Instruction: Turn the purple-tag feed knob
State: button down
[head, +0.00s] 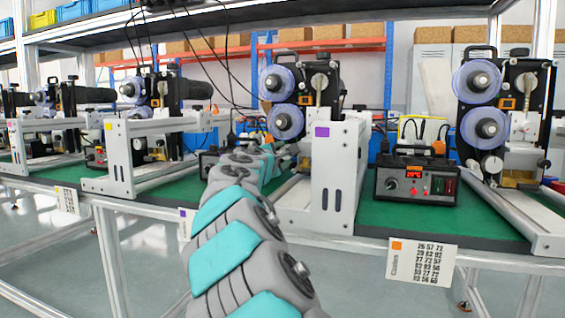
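The machine (335,180) with the purple tag (322,132) stands in the middle of the head view. A purple-marked card (186,222) hangs on the bench edge, partly behind my arm. Part of a dark control box (209,160) shows just left of my arm; its knob is hidden. My grey and teal arm reaches up over the bench to this spot. My gripper (284,152) is small at the arm's far end, beside the purple-tag machine's left side. Its fingers are not clear, and I cannot tell whether it touches the knob.
Right of the purple-tag machine, another control box (416,184) has a red display and a knob (392,184). An orange-marked card (421,262) hangs below it. Similar coder machines stand left and right on the green bench top (385,217). Cables hang from the shelf above.

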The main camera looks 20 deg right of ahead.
jog(key=shift+m, duration=0.5)
jog(key=shift+c, duration=1.4)
grip_release()
jog(key=v, duration=0.7)
jog(key=shift+s+a+b, duration=0.25)
jog(key=shift+s+b, duration=0.05)
jog(key=shift+b, duration=0.05)
